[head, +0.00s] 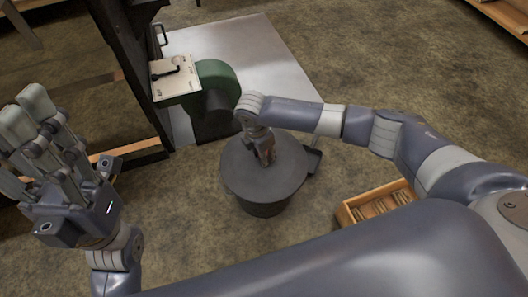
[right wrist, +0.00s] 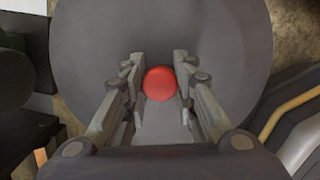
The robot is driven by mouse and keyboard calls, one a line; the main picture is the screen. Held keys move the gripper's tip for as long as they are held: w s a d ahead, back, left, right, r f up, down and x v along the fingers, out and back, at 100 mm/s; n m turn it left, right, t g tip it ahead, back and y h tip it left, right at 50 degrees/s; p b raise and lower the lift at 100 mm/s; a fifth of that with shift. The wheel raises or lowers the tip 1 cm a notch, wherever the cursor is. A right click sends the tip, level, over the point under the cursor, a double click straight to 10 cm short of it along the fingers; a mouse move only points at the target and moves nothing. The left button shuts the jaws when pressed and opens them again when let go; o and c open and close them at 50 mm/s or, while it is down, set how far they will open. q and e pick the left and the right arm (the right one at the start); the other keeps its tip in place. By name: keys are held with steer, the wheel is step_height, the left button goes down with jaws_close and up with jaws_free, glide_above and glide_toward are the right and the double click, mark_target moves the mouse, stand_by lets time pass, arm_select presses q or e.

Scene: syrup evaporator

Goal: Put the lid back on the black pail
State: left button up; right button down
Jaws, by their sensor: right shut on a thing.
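The black pail (head: 264,209) stands on the floor in the middle of the head view. Its dark grey round lid (head: 285,165) lies over its top; whether it is seated all the way round I cannot tell. My right gripper (head: 266,158) is over the lid, pointing down. In the right wrist view the right gripper (right wrist: 160,84) is shut on the lid's red knob (right wrist: 160,83), with the lid (right wrist: 90,50) filling most of the background. My left gripper (head: 40,125) is raised at the left, its fingers apart and nothing between them.
A green machine (head: 217,82) with a cream plate (head: 175,78) stands behind the pail, by a dark frame (head: 125,50). A pale metal sheet (head: 270,55) lies on the floor behind. A wooden crate (head: 347,213) with contents sits right of the pail. Floor left of the pail is clear.

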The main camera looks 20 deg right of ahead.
steer(key=c, duration=1.3)
jaws_free()
steer(key=shift+o, duration=0.4)
steer(key=o, duration=0.5)
steer(key=shift+r, duration=0.1)
